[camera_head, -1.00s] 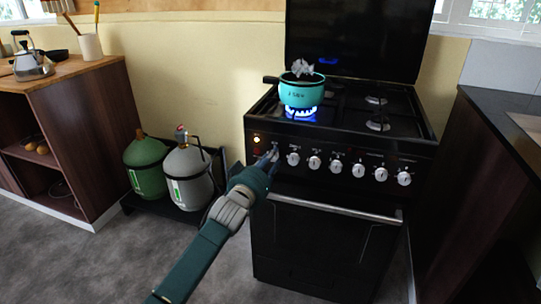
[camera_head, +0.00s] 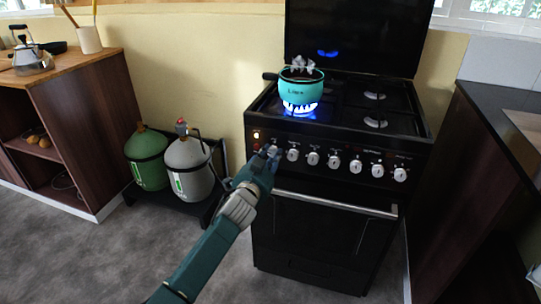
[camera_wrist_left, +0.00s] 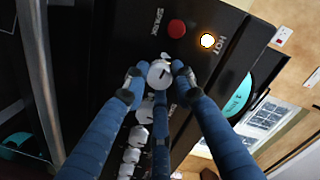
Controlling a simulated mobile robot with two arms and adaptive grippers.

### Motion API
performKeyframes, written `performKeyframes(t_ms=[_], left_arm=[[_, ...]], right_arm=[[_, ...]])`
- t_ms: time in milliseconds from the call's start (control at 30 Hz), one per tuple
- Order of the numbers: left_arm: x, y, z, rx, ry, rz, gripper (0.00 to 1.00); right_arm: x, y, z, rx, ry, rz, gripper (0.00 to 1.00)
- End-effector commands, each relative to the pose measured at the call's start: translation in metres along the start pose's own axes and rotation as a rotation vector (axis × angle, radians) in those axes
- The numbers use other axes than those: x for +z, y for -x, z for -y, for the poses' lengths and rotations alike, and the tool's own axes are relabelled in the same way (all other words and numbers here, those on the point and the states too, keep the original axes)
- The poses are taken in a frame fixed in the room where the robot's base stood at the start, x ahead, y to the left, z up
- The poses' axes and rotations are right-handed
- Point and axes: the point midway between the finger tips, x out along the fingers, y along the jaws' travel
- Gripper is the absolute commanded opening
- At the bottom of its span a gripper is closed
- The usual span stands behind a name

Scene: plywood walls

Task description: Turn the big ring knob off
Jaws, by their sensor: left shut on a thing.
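The black stove (camera_head: 325,235) has a row of white knobs on its front panel. My left gripper (camera_head: 270,152) is at the leftmost knob. In the left wrist view, its blue fingers (camera_wrist_left: 158,78) are shut around this white knob (camera_wrist_left: 160,73), one fingertip on each side. The knob's face carries a dark mark line. A blue flame (camera_head: 299,109) burns on the front left ring under a teal pot (camera_head: 301,88). In the head view the gripper mostly hides the held knob. My right gripper does not show.
An orange light (camera_head: 256,135) glows on the panel, with a red button (camera_wrist_left: 176,29) beside it. Green (camera_head: 147,158) and grey (camera_head: 188,168) gas cylinders stand left of the stove. The oven handle (camera_head: 335,205) runs below the knobs. A dark counter (camera_head: 500,115) is at right.

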Motion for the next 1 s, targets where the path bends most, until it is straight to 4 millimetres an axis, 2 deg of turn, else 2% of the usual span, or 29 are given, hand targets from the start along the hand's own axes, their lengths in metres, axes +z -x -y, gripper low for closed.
performKeyframes(t_ms=[33, 167, 467, 833, 1000], left_arm=[[0.0, -0.001, 0.004, -0.009, -0.046, 0.003, 0.0], [0.0, -0.001, 0.004, -0.016, -0.169, 0.008, 0.0], [0.0, -0.001, 0.002, -0.033, -0.454, 0.021, 0.0], [0.0, -0.001, 0.0, -0.054, -0.804, 0.035, 0.0], [0.001, -0.001, -0.001, -0.063, -0.964, 0.043, 0.0]], right_arm=[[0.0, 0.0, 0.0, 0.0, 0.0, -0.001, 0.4], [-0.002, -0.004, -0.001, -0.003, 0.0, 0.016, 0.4], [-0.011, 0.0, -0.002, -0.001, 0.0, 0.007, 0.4], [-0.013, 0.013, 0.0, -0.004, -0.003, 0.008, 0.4], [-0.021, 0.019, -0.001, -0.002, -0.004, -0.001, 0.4]])
